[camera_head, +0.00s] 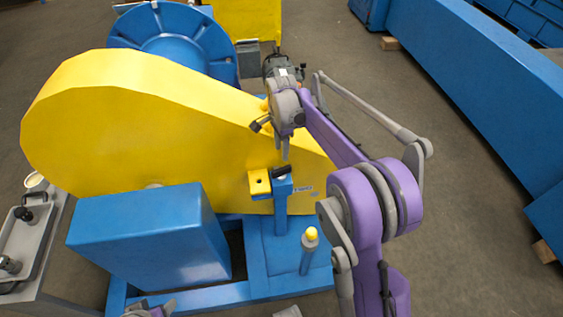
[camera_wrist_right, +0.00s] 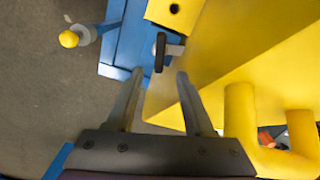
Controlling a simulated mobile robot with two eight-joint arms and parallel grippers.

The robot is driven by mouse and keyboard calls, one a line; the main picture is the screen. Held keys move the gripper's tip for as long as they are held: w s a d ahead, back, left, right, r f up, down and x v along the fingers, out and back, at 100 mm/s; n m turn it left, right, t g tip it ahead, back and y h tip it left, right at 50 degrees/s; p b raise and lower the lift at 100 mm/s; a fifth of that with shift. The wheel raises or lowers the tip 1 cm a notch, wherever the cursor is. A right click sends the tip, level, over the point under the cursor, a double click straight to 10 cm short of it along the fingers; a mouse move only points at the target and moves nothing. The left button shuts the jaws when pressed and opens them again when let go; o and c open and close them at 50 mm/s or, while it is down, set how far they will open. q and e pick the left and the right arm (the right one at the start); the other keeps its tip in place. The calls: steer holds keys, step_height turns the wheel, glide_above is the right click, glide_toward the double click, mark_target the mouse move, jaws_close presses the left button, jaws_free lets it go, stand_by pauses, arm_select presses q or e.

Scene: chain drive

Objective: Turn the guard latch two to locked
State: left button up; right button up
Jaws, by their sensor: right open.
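The one latch I make out has a black handle (camera_head: 281,171) on top of a blue post (camera_head: 280,198), beside a yellow block (camera_head: 259,184) at the front of the yellow guard (camera_head: 140,120). In the right wrist view the black latch handle (camera_wrist_right: 160,52) lies ahead of my fingertips, roughly between their lines, with a grey stem to its right. My right gripper (camera_head: 285,150) is open and empty just above the latch; its two fingers (camera_wrist_right: 158,76) straddle empty space. Part of my left gripper (camera_head: 150,309) shows at the bottom edge, mostly cut off.
A yellow-topped post (camera_head: 308,252) stands right of the latch on the blue base. A yellow handle (camera_wrist_right: 268,158) sticks out of the guard close to my right finger. A blue box (camera_head: 145,235) stands left. A grey tray (camera_head: 30,235) is at far left.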

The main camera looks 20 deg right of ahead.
mark_target(282, 168)
step_height(282, 168, down, 9)
steer(key=shift+f+b, duration=0.2)
steer(key=shift+b, duration=0.45)
jaws_close()
